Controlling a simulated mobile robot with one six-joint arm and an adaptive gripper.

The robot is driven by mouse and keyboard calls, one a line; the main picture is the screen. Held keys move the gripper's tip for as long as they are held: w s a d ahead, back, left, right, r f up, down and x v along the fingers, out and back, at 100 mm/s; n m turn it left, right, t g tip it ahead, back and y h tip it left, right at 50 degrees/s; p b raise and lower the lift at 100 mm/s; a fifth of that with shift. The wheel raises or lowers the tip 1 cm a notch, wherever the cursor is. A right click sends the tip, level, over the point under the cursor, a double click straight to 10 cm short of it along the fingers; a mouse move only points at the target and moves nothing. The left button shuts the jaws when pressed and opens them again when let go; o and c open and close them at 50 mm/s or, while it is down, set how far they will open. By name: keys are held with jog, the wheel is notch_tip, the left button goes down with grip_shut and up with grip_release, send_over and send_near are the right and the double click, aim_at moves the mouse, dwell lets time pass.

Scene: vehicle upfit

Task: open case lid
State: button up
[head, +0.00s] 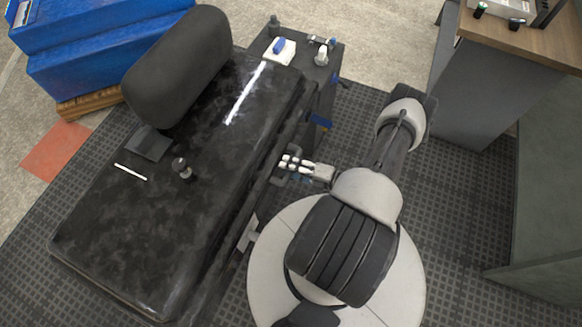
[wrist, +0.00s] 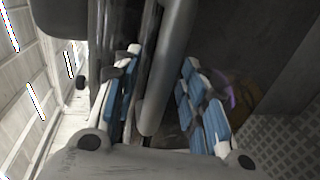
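The case is a large glossy black box whose lid (head: 160,215) lies flat and looks closed in the head view. A bar along its right side, probably a handle or rim, shows in the wrist view as a grey rounded bar (wrist: 168,70). My gripper (head: 285,163) is at the case's right side. In the wrist view my gripper (wrist: 163,105) has its blue-padded fingers apart, one on each side of the bar.
A black rounded cushion (head: 178,68), a dark flat pad (head: 149,144), a white stick (head: 131,172) and a dark knob (head: 182,167) are on the case top. A small dark stand (head: 330,75) carries parts behind. A wooden-topped bench (head: 520,40) stands right.

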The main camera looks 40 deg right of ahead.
jog(key=shift+c, duration=0.3)
grip_shut()
dwell(0.6)
